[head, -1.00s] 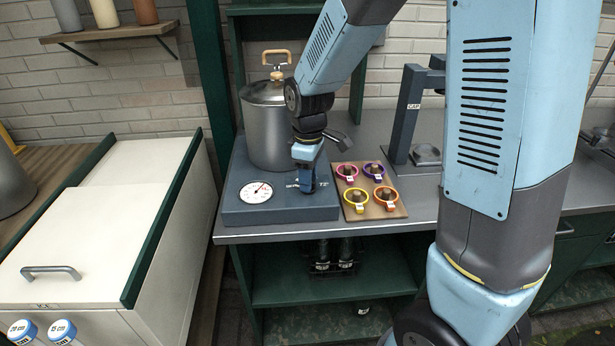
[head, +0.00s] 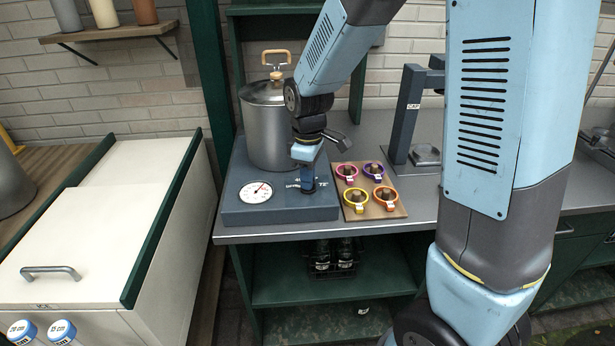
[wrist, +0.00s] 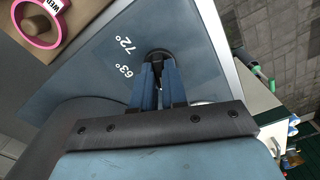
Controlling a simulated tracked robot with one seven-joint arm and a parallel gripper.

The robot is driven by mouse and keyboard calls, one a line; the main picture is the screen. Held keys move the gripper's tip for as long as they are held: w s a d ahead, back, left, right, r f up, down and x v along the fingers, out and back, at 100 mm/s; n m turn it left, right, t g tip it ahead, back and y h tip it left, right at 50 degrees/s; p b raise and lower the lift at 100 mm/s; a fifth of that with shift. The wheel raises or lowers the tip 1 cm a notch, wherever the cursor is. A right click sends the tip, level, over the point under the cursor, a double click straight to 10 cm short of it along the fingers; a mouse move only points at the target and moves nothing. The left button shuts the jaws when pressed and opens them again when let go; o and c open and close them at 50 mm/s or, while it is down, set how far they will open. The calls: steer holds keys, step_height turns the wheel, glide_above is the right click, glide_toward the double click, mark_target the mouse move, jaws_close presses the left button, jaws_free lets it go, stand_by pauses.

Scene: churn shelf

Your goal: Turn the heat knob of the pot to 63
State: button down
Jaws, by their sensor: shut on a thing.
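The grey pot (head: 268,135) with a wooden-handled lid stands on a dark blue-grey heater base (head: 240,213). The dark heat knob (wrist: 158,56) shows in the wrist view between my fingertips. White marks "63°" and "72°" lie on the base to its left. My gripper (wrist: 157,68) is shut on the knob; it also shows above the right front of the base in the head view (head: 308,188). The fingers hide much of the knob, and I cannot read its setting.
A wooden board (head: 397,210) with several coloured rings stands right of the base; the pink ring (wrist: 38,25) shows in the wrist view. A dark CAP stand (head: 408,115) is behind it. A white chest (head: 90,225) stands left. Bottles (head: 322,255) sit on the shelf below.

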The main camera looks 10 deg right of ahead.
steer(key=m, duration=0.4)
steer(key=shift+m, duration=0.3)
steer(key=shift+w+m, duration=0.1)
steer(key=shift+m, duration=1.9)
steer(key=shift+r, duration=0.1)
steer(key=c, duration=1.2)
jaws_free()
steer(key=shift+o, duration=0.2)
step_height(320, 180, up, 14)
steer(key=shift+f, duration=0.2)
